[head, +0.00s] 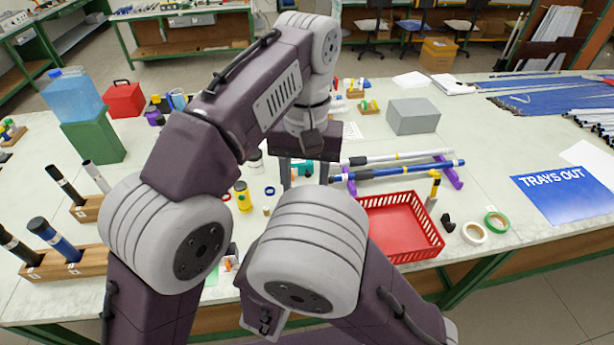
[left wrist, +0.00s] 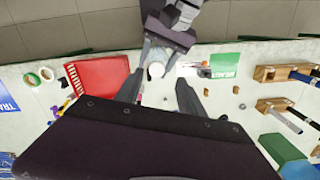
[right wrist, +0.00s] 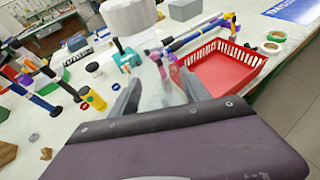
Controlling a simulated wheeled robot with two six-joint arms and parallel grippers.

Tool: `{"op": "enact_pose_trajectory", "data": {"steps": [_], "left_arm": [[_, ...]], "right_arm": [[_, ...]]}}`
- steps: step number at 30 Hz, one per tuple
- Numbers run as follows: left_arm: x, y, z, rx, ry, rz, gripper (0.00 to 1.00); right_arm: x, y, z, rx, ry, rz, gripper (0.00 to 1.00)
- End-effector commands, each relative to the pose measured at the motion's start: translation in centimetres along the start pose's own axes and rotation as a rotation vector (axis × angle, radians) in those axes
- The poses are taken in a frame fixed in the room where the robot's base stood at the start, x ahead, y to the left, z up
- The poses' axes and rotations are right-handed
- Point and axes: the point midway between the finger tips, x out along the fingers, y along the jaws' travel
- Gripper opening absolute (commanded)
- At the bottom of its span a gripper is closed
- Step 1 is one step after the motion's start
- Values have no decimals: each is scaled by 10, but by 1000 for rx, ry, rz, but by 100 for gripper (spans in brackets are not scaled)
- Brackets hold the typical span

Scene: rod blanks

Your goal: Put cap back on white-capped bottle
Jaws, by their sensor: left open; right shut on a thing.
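In the right wrist view my right gripper (right wrist: 156,77) is shut on a pale, see-through bottle (right wrist: 152,92), which stands between its fingers. A wide white cap (right wrist: 128,16) shows above the bottle; I cannot tell whether it is seated. In the left wrist view the cap's round white top (left wrist: 156,70) is seen from above, beside my right gripper. My left gripper (left wrist: 158,84) is open and empty, pointing down, with its fingers on either side of the cap in that picture.
A red tray (head: 438,241) lies right of my grippers. Behind it, a blue rod (head: 400,169) and a white rod lie on purple stands. A yellow jar (head: 242,197) stands to the left. Tape rolls (head: 474,233) and a blue sign (head: 560,195) lie farther right.

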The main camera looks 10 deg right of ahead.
Motion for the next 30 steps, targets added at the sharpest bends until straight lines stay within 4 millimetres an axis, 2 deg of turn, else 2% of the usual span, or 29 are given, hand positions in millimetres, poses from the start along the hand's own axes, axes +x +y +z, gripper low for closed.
{"op": "enact_pose_trajectory", "data": {"steps": [3, 6, 10, 23, 26, 30], "left_arm": [[-4, 0, -1, -326, 4, 3, 46], [-7, 1, -1, -538, 6, 5, 46], [-10, 1, -3, -699, 11, 11, 46], [-8, 3, -7, -700, 16, 15, 46], [0, 3, -7, -700, 14, 14, 46], [21, 3, -6, -699, 13, 13, 46]], "right_arm": [[0, 0, 0, 0, -1, 0, 0], [0, 0, 0, 0, -1, 0, 0], [0, 0, 0, 0, -1, 0, 0], [0, 0, 0, 0, -1, 0, 0], [0, 0, 0, 0, -1, 0, 0], [0, 0, 0, 0, -1, 0, 0]]}}
